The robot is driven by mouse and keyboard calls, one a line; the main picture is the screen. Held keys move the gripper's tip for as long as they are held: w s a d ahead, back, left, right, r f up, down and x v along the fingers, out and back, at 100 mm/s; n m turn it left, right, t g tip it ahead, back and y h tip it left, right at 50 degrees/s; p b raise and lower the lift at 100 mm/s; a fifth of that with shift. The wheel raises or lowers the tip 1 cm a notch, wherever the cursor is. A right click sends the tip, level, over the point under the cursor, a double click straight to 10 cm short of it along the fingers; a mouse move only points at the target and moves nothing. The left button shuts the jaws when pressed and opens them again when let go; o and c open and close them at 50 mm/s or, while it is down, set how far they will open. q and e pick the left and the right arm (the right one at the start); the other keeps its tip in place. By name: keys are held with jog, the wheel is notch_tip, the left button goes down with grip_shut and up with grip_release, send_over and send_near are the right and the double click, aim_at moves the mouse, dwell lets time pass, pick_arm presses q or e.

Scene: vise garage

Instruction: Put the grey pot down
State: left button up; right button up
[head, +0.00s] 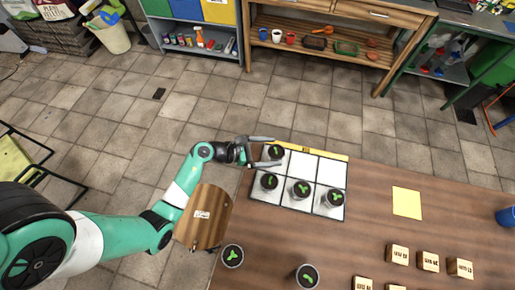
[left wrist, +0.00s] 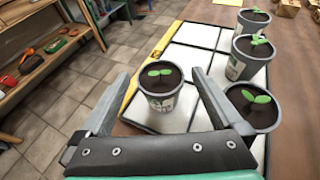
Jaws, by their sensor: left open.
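A grey pot with dark soil and a green seedling (head: 276,152) stands upright in the far-left cell of the white tray (head: 331,170). My left gripper (head: 270,152) is open, with one finger on each side of this pot. In the left wrist view the pot (left wrist: 160,104) sits between the spread fingers (left wrist: 160,80), with a gap visible on both sides. Three similar pots stand in the tray's near row: left (head: 268,183), middle (head: 301,190) and right (head: 334,198). My right gripper is not in view.
Two more seedling pots stand on the table, one near the left edge (head: 232,257) and one at the front (head: 307,277). Several wooden blocks (head: 428,261), a yellow sheet (head: 407,202) and a blue cup (head: 507,217) lie to the right. The far-middle and far-right tray cells are empty.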

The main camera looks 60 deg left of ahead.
pick_arm(q)
jog(key=v, duration=0.6)
jog(key=shift+s+r+p, duration=0.15)
jog(key=shift+s+p, duration=0.15)
jog(key=shift+s, duration=0.05)
jog(key=shift+a, duration=0.15)
